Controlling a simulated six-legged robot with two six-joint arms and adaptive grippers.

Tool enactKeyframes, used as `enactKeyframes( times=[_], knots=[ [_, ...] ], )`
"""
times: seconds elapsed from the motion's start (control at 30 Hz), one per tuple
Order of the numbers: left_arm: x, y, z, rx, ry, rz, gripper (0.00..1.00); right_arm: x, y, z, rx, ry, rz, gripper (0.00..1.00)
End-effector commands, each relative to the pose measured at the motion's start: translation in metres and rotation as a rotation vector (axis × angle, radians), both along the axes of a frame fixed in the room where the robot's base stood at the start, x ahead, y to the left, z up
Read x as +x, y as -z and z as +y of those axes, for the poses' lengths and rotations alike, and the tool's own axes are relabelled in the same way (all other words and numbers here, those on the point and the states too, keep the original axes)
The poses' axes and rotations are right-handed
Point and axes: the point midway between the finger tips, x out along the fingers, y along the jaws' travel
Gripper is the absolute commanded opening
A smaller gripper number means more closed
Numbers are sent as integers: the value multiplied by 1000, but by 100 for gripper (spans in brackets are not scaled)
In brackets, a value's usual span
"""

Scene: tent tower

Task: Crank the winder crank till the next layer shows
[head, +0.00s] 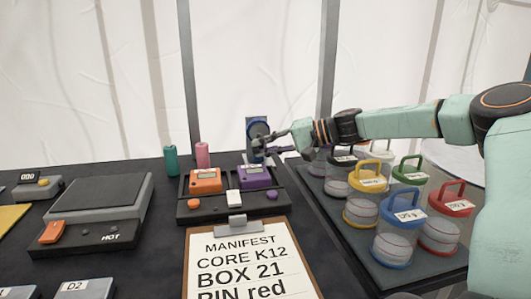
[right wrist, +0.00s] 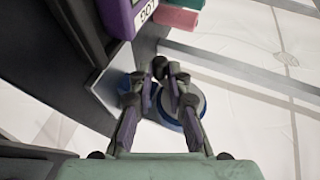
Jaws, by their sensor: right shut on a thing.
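The winder (head: 257,127) stands at the back of the dark table, a grey upright plate with a blue round drum. In the right wrist view the blue drum (right wrist: 194,108) shows partly behind my fingers. My right gripper (head: 263,150) reaches in from the right, low at the front of the winder. In the right wrist view its fingertips (right wrist: 170,72) close together at the crank, with a small dark knob between them. The crank handle is mostly hidden by the fingers. I cannot make out any layer on the winder. My left gripper is not in view.
A dark holder with an orange box (head: 205,181) and a purple box (head: 256,177) stands just in front of the winder. A manifest clipboard (head: 238,262) lies nearer. Several lidded jars (head: 394,248) crowd a tray at right. Teal (head: 170,160) and pink (head: 202,155) cylinders stand left.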

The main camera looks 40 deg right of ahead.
Motion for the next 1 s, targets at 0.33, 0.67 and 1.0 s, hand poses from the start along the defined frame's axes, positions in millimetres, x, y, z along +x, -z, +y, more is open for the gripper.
enactKeyframes(
  times=[0.33,0.67,1.0],
  knots=[
    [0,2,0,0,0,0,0,0,-1,0,8,1,-5,0],
    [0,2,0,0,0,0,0,0,-1,0,8,0,-5,32],
    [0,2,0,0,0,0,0,0,0,0,7,0,-4,39]
  ],
)
